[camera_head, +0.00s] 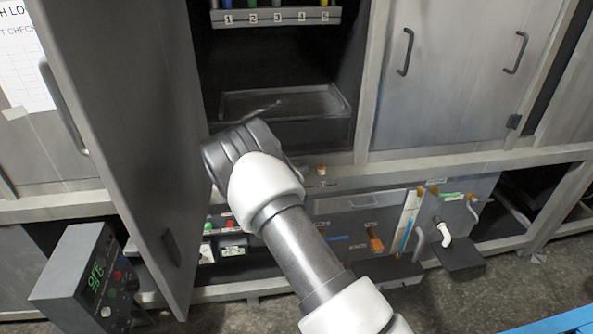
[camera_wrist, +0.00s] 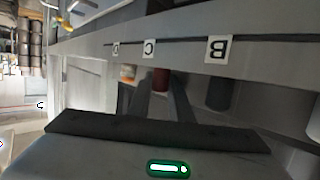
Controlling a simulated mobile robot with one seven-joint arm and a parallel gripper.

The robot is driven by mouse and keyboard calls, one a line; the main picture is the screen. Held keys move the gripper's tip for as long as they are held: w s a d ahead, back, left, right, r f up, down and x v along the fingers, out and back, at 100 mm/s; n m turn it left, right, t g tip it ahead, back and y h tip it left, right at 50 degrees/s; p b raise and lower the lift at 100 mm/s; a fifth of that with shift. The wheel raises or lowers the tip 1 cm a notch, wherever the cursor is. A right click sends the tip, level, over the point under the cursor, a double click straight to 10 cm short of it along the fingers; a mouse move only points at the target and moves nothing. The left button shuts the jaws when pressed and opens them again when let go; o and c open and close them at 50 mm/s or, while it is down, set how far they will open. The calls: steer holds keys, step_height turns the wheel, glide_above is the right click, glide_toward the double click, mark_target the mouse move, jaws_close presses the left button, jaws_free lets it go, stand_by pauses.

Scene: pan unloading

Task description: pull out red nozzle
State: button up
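In the wrist view, the red nozzle (camera_wrist: 160,79), dark red and short, hangs below the grey ledge near the label C. My gripper (camera_wrist: 162,82) reaches in from below, with its two dark fingers apart and the red nozzle between their tips. I cannot tell whether the fingers touch it. An orange nozzle (camera_wrist: 127,74) sits to the left and a dark grey one (camera_wrist: 217,93) to the right, under the label B. In the head view, my wrist is in front of the cabinet, and the fingers and red nozzle cannot be made out.
A numbered rack (camera_head: 276,17) with coloured pieces is at the top of the open cabinet. A grey tray (camera_head: 340,95) lies below it. The open cabinet door (camera_head: 125,120) stands close to the left of my arm. A box with a green display (camera_head: 85,280) is at lower left.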

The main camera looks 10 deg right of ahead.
steer(key=o, duration=0.3)
jaws_close()
steer(key=shift+r+p, duration=0.55)
steer(key=shift+r, duration=0.2)
steer(key=shift+r+p, duration=1.6)
steer(key=shift+r, duration=0.6)
